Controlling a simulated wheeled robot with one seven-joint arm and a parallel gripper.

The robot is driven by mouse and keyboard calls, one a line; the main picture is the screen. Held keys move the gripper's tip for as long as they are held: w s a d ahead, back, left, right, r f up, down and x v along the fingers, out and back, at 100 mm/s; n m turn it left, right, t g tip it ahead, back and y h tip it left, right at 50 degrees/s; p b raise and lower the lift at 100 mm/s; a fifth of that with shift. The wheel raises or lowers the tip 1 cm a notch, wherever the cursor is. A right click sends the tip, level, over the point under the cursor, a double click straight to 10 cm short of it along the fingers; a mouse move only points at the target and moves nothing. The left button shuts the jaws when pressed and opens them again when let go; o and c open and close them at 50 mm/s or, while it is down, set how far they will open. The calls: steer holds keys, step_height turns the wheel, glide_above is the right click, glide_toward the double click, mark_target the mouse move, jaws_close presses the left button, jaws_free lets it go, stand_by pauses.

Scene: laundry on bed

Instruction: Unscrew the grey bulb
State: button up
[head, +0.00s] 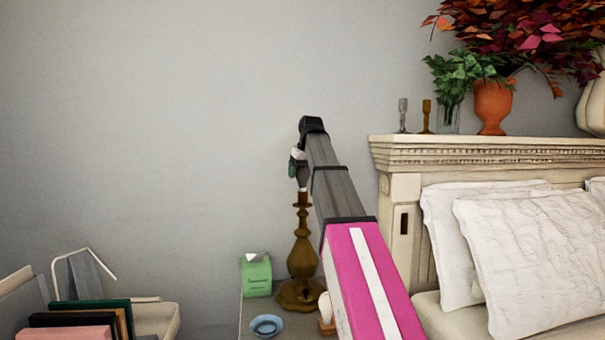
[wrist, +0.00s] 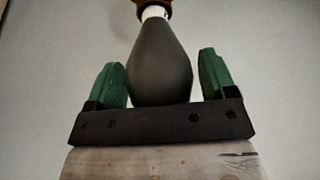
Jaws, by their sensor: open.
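The grey bulb (wrist: 161,62) fills the middle of the wrist view, its narrow neck at the top joining a white socket (wrist: 155,13). My gripper (wrist: 159,75) is open, with one green finger on each side of the bulb. There the bulb is mostly hidden or too small to make out.
A green tissue box (head: 257,278) and a blue bowl (head: 267,325) stand by the lamp on the nightstand (head: 247,318). The bed's headboard (head: 400,215) rises close on the right, with vases and candlesticks on top. The wall area to the left is clear.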

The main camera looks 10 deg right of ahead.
steer(key=m+h, duration=0.1)
steer(key=m, duration=0.4)
steer(key=shift+h, duration=0.4)
steer(key=m+h, duration=0.1)
steer(key=m, duration=0.3)
steer(key=shift+h, duration=0.4)
steer(key=m, duration=0.2)
steer(key=m+g+h, duration=0.1)
steer(key=m, duration=0.1)
steer(key=shift+w+m+g, duration=0.1)
steer(key=shift+m+g, duration=0.2)
steer(key=shift+m, duration=0.1)
steer(key=shift+d+m+g+h, duration=0.1)
steer(key=shift+m+g+h, duration=0.25)
steer(key=shift+m, duration=0.8)
steer(key=shift+m+g+h, duration=0.15)
steer(key=shift+m+g, duration=0.3)
steer(key=shift+m, duration=0.7)
